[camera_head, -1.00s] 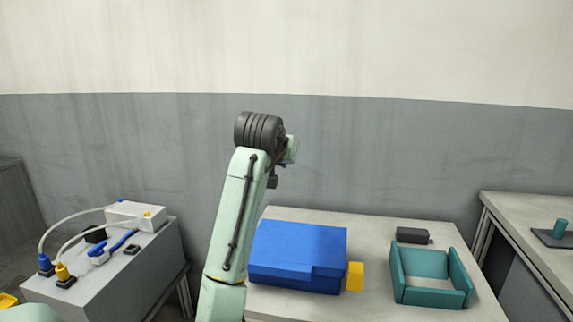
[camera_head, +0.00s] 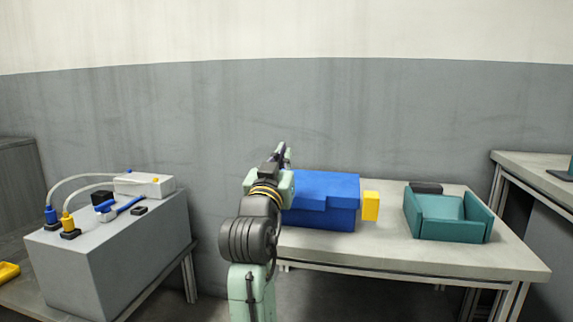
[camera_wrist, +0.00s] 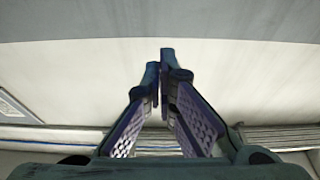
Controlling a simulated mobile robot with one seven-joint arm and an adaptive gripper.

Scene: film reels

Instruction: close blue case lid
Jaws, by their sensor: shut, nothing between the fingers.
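The blue case (camera_head: 322,203) sits on the pale table, with its lid (camera_head: 325,184) lying flat across the top. No open gap shows from here, though my arm hides the case's left end. A yellow block (camera_head: 371,206) is at the case's right side. My gripper (camera_head: 284,148) is at the case's left end in the head view, pointing up and away. In the wrist view my gripper (camera_wrist: 162,62) has its two fingers together with nothing between them. The case does not show in the wrist view.
A teal open tray (camera_head: 448,228) and a dark block (camera_head: 426,188) stand right of the case. The table (camera_head: 400,256) has bare room in front. A grey cabinet (camera_head: 105,262) with cables and plugs stands at left. A wall (camera_head: 420,110) is behind.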

